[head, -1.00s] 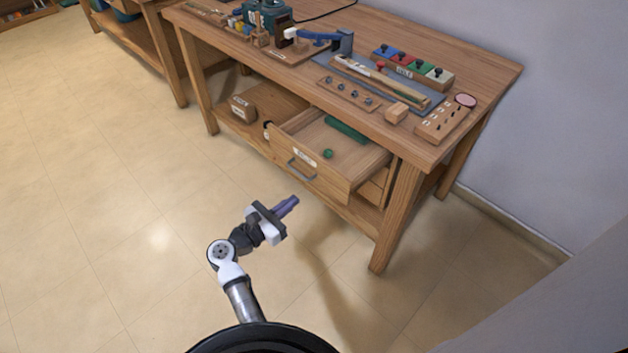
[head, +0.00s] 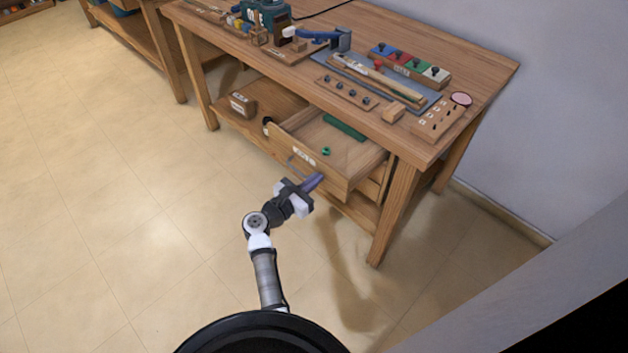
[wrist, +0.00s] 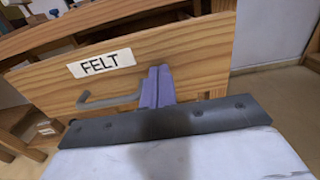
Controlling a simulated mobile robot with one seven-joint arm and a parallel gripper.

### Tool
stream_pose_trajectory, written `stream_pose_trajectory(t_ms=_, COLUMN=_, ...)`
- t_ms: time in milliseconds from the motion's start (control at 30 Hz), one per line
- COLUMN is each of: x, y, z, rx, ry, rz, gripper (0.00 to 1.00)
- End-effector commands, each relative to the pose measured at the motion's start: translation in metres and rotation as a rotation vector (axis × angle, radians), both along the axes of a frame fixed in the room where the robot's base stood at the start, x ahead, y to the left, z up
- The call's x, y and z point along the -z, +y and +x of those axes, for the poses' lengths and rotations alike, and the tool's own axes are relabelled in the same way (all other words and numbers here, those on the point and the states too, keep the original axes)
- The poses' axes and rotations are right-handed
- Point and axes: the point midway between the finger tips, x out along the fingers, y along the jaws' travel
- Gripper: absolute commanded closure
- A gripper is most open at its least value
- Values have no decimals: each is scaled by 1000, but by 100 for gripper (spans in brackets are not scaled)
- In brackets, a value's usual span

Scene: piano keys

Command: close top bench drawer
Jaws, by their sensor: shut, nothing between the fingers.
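The top bench drawer (head: 335,183) is pulled out from under the workbench top (head: 440,75). Its wooden front carries a white label, which reads FELT in the wrist view (wrist: 101,63), and a grey bar handle (wrist: 108,101). Inside lie a green strip (head: 344,128) and a small green object (head: 326,152). My gripper (head: 316,180) is shut and empty, with its purple fingers at the right part of the drawer front, right of the handle. In the wrist view the fingers (wrist: 157,85) overlap the front; I cannot tell whether they touch it.
Tools and coloured blocks (head: 410,63) cover the bench top. A bench leg (head: 393,218) stands right of the drawer. The floor in front is clear.

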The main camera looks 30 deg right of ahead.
Motion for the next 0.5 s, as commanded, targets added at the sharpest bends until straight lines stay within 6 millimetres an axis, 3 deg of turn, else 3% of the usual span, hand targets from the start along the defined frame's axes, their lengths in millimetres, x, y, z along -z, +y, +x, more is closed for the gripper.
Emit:
stream_pose_trajectory(t_ms=267, x=3, y=-21, z=7, rx=2, ry=-3, rz=0, gripper=100)
stream_pose_trajectory(t_ms=500, x=5, y=-71, z=25, rx=5, ry=-5, rz=2, gripper=100)
